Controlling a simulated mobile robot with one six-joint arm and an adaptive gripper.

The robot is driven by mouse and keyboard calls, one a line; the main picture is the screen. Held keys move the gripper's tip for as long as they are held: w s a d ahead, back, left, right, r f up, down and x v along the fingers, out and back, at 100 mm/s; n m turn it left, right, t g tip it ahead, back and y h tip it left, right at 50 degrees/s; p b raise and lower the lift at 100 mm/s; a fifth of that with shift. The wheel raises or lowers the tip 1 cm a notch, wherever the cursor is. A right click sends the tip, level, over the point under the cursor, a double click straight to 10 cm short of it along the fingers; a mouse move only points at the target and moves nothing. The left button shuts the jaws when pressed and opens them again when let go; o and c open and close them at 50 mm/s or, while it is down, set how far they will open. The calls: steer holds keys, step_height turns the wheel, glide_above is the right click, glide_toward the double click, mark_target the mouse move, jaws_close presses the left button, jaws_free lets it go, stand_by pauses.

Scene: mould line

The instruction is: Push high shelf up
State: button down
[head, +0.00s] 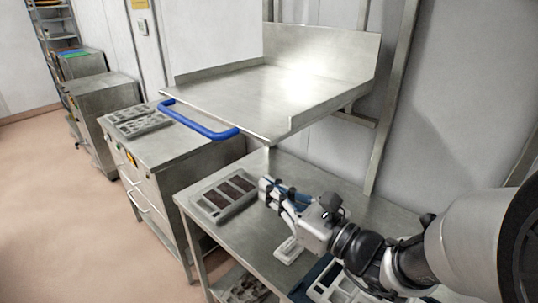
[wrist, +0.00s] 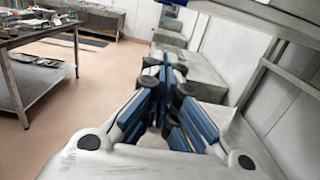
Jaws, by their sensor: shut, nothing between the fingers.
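The high shelf is a steel tray-like shelf (head: 240,92) with raised sides, fixed above the lower table in the head view. A blue bar handle (head: 200,122) runs along its front left edge. My gripper (head: 267,186) is shut and empty. It is below the shelf and to the right of the handle, apart from both, over the lower table. In the wrist view the shut blue-and-grey fingers of my gripper (wrist: 166,68) point forward.
The steel table (head: 290,170) under the shelf holds a mould tray (head: 224,195) beside my gripper. A steel cabinet (head: 165,150) with mould plates (head: 138,120) stands to the left. An upright post (head: 391,100) stands at right. Floor is free at left.

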steer(key=w+a+r+b, duration=0.1)
steer(key=w+a+r, duration=0.3)
steer(key=w+a, duration=0.2)
steer(key=shift+a+r, duration=0.2)
steer(key=shift+a, duration=0.55)
step_height(320, 180, up, 52)
steer(key=p, duration=3.3)
steer(key=shift+r+p, duration=0.25)
steer(key=shift+p, duration=0.05)
